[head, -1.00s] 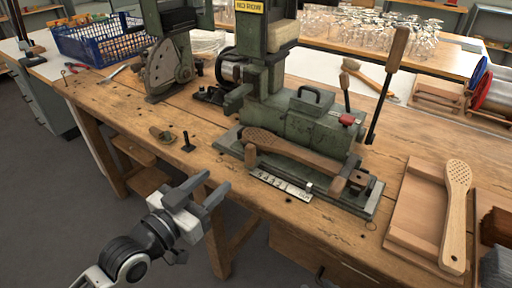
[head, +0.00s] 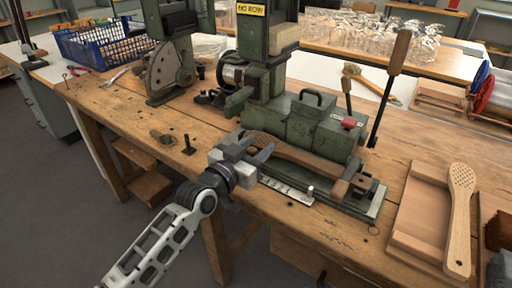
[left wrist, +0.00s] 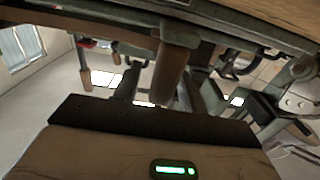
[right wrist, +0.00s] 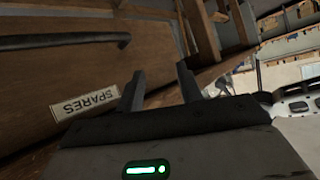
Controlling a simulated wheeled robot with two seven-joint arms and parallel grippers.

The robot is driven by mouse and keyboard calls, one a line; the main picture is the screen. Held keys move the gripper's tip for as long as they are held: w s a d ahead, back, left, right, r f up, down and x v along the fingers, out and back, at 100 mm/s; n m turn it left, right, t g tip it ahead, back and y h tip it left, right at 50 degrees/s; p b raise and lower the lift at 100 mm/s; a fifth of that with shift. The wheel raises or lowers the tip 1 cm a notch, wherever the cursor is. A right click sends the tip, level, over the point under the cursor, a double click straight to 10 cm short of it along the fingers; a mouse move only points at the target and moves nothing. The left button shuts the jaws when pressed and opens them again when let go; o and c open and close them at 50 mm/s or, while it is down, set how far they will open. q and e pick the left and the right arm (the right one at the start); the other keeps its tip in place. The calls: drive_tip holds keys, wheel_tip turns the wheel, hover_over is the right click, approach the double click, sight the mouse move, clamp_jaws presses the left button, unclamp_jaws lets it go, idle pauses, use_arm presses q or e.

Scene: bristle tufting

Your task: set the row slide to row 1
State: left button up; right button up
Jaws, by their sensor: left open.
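The row slide (head: 352,206) is the low metal carriage along the front of the green machine. A long wooden brush body (head: 300,155) lies along it, its left end now hidden by my left gripper. A white scale strip (head: 284,189) with a small metal post at its right end runs along the front; its marks are too small to read. My left gripper (head: 256,147) is open at the slide's left end. In the left wrist view a brown wooden cylinder (left wrist: 171,72) stands between its fingers. My right gripper (right wrist: 160,87) is open and empty, facing a drawer labelled SPARES (right wrist: 84,103).
A dark lever with a wooden grip (head: 398,50) rises behind the slide's right end. A wooden tray (head: 418,225) and a perforated wooden paddle (head: 460,220) lie to the right. A small black post (head: 188,146) stands on the bench (head: 130,100) at left.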

sight(247, 134)
use_arm(q)
drive_tip(key=shift+c, duration=0.3)
